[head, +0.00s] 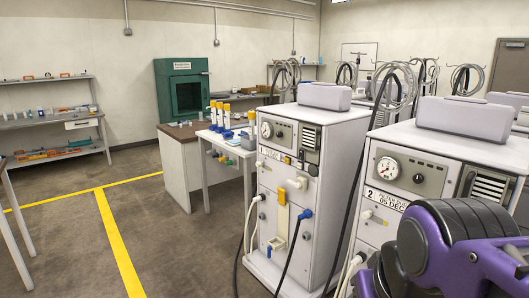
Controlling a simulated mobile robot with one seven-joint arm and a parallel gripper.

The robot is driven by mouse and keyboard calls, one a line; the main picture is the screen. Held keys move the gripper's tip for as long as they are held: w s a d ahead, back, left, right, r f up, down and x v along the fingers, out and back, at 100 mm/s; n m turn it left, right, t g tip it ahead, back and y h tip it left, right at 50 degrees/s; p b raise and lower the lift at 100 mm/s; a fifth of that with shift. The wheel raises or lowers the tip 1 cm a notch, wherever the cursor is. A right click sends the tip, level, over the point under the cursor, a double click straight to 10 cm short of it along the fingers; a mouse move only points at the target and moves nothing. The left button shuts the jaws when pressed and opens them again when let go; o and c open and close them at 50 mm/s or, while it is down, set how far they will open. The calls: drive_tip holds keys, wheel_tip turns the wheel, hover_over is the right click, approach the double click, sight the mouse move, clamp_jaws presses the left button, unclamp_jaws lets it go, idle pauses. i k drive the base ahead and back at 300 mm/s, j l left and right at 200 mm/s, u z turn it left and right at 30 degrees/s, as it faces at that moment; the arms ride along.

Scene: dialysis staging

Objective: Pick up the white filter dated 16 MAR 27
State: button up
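No filter with a readable 16 MAR 27 date shows in the head view. Several upright cylinders (220,114) with yellow upper parts and blue lower parts stand on a small white table (205,136) behind the first machine. They are too small to read any date, and I cannot tell whether one is the white filter. My purple and black arm fills the lower right corner. My gripper's fingertips are not in view.
Two white dialysis machines, one marked 1 (301,199) and one marked 2 (416,180), stand close on the right with hanging hoses. A green cabinet (182,68) and shelves (48,120) are further back. Open floor (70,230) with yellow lines lies left.

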sight(213, 104)
drive_tip(key=i+j+u, duration=0.75)
drive_tip(key=i+u, duration=0.15)
drive_tip(key=i, duration=0.25)
drive_tip(key=i+j+u, duration=0.1)
drive_tip(key=i+u, duration=0.15)
drive_tip(key=i, duration=2.05)
drive_tip(key=i+z, duration=0.15)
drive_tip(key=i, duration=0.4)
drive_tip(key=i+j+z, duration=0.1)
drive_tip(key=i, duration=0.45)
drive_tip(key=i+z, duration=0.85)
drive_tip(key=z, duration=0.15)
drive_tip(key=i+l+z, duration=0.15)
drive_tip(key=i+z, duration=0.15)
drive_tip(key=i, duration=0.15)
drive_tip(key=i+z, duration=0.3)
drive_tip(key=i, duration=0.15)
